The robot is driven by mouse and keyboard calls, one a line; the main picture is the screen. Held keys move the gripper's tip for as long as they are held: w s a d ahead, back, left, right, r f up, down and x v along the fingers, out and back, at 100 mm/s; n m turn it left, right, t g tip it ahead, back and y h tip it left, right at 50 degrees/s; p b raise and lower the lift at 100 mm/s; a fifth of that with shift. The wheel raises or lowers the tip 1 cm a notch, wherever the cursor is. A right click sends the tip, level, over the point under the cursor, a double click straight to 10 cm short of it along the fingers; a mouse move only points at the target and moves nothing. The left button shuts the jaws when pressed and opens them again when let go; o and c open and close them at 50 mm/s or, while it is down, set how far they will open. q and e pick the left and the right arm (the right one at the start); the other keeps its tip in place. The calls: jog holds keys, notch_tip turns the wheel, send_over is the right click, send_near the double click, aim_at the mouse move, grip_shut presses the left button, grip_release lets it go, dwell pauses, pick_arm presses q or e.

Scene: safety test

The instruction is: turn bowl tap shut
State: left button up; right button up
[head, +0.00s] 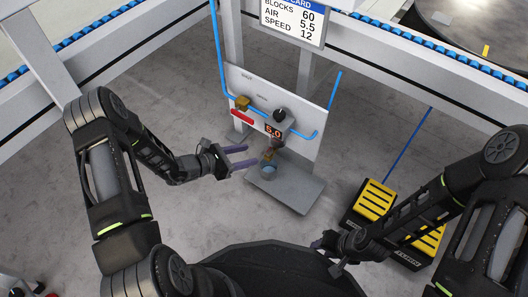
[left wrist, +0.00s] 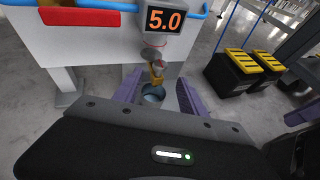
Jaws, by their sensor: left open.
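The brass bowl tap (head: 268,154) hangs under the filter unit on a white panel, above the bluish round bowl (head: 268,172). In the left wrist view the brass tap (left wrist: 157,72) and the bowl (left wrist: 153,94) show between my finger tips. My left gripper (head: 243,157) is open, its two purple fingers pointing right toward the tap, which stands beyond them in the head view. Whether a finger touches the tap I cannot tell. My right gripper (head: 324,252) is low at the centre right, away from the panel; its jaw state is unclear.
The display (left wrist: 164,21) above the tap reads 5.0. A black knob (head: 280,115), a brass fitting (head: 242,103), a red handle (head: 242,118) and a blue hose (head: 219,50) are on the panel. A grey plate (head: 297,190) lies below. Black-and-yellow boxes (head: 376,200) stand right.

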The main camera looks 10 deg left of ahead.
aim_at(266, 151)
pick_arm(q)
jog(key=b+x, duration=0.3)
jog(key=x, duration=0.4)
jog(key=shift+w+d+f, duration=0.1)
jog(key=shift+d+f, duration=0.1)
jog(key=shift+c, duration=0.3)
grip_shut()
